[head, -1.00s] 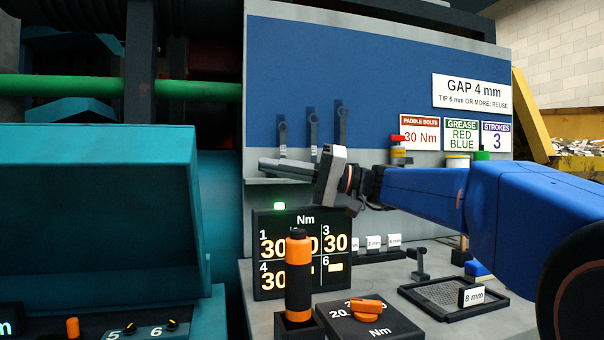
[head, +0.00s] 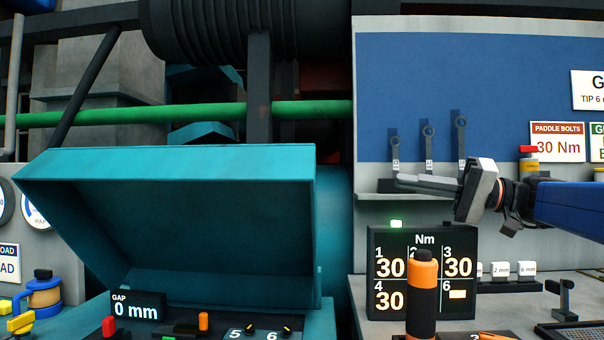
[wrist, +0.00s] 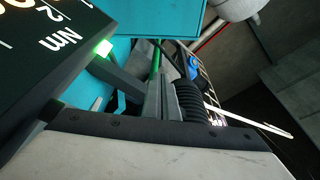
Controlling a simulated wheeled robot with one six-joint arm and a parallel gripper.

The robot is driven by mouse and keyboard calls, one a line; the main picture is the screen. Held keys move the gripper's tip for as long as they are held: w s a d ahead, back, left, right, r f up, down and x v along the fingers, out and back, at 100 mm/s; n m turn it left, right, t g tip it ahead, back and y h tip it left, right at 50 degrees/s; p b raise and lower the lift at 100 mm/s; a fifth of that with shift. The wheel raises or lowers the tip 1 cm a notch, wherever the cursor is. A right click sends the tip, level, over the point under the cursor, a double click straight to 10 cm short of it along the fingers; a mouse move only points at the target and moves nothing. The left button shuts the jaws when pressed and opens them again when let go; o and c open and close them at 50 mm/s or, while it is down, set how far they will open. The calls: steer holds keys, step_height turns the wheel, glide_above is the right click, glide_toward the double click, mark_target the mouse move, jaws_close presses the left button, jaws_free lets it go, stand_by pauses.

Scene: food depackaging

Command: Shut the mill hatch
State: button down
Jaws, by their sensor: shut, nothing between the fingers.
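The mill hatch (head: 190,210) is a large teal lid at the left of the head view. It stands raised and tilted, with a dark opening beneath it. My gripper (head: 400,180) is to the right of the hatch, in front of the grey shelf and blue board. Its fingers are together with nothing between them, pointing left towards the hatch but well apart from it. In the wrist view, a teal surface (wrist: 165,18) shows at the top; I cannot tell if it is the hatch.
A torque display (head: 423,272) stands below my gripper, with an orange-handled tool (head: 422,295) before it. Wrenches (head: 429,148) hang behind the gripper. A green bar (head: 310,110) runs behind the hatch. A gap display (head: 137,306) reads 0 mm. Open air lies between gripper and hatch.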

steer(key=w+a+r+n+g, duration=0.3)
steer(key=w+a+r+g, duration=0.1)
steer(key=a, duration=0.3)
steer(key=r+n+g+h, duration=0.2)
steer(key=n+g+h, duration=0.1)
steer(key=g, duration=0.1)
glide_above(282, 185)
steer(key=w+d, duration=0.1)
steer(key=w, duration=0.4)
steer(key=shift+s+a+f+y, duration=0.15)
steer(key=shift+s+a+f, duration=0.1)
steer(key=shift+s+f, duration=0.35)
steer(key=shift+s+a+f+y, duration=0.2)
steer(key=shift+s+f, duration=0.25)
steer(key=shift+s, duration=0.15)
steer(key=shift+s+a+f, duration=0.1)
steer(key=shift+s+f, duration=0.5)
